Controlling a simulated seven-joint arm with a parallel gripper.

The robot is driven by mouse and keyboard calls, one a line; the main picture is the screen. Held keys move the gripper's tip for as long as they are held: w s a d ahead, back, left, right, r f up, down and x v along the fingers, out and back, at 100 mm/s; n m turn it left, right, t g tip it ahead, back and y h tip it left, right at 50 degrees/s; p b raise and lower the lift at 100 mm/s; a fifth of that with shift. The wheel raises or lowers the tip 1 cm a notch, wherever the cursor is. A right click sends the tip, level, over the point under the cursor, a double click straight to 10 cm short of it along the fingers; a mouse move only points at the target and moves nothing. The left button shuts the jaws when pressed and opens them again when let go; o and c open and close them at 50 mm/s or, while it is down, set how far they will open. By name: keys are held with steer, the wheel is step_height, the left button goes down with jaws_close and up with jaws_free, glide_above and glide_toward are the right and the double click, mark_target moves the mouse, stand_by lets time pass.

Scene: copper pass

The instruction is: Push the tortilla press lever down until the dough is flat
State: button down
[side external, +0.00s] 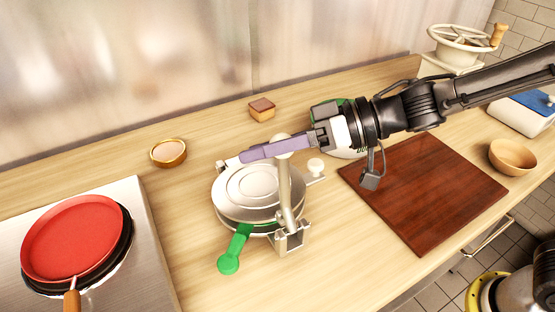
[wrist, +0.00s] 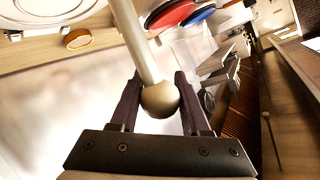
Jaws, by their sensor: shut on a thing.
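The tortilla press (side external: 252,188) stands on the wooden counter, its round metal upper plate lying over the lower one. It also shows at the upper left of the wrist view (wrist: 45,14). Its pale lever (side external: 285,190) rises steeply from a bracket at the press's front right and ends in a round knob (side external: 284,143). My gripper (side external: 243,156) reaches in from the right with purple fingers and is shut on the lever's knob. In the wrist view the knob (wrist: 160,99) sits between the fingers (wrist: 157,77). No dough is visible; the plates hide the space between them.
A green handle (side external: 235,250) juts out from the press's front. A red pan (side external: 70,240) sits on a metal stove at left. A small bowl (side external: 168,152) and a brown block (side external: 262,108) stand behind. A dark cutting board (side external: 425,190) and wooden bowl (side external: 512,156) lie at right.

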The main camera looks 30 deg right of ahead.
steer(key=w+f+m+g, duration=0.1)
steer(key=w+f, duration=0.2)
steer(key=w+f+m+g, duration=0.1)
steer(key=w+f, duration=0.2)
steer(key=w+f+m+g+h, duration=0.1)
steer(key=w+f, duration=0.2)
steer(key=shift+w+f, duration=0.3)
steer(key=shift+w, duration=0.05)
steer(key=shift+w+f, duration=0.2)
steer(key=shift+f, duration=0.7)
steer(key=c, duration=0.8)
jaws_free()
steer(key=shift+c, duration=0.2)
steer(key=o, duration=0.4)
steer(key=shift+r, duration=0.2)
steer(key=shift+o, duration=0.2)
steer(key=shift+r, duration=0.1)
steer(key=v, duration=1.3)
steer(key=shift+d, duration=0.35)
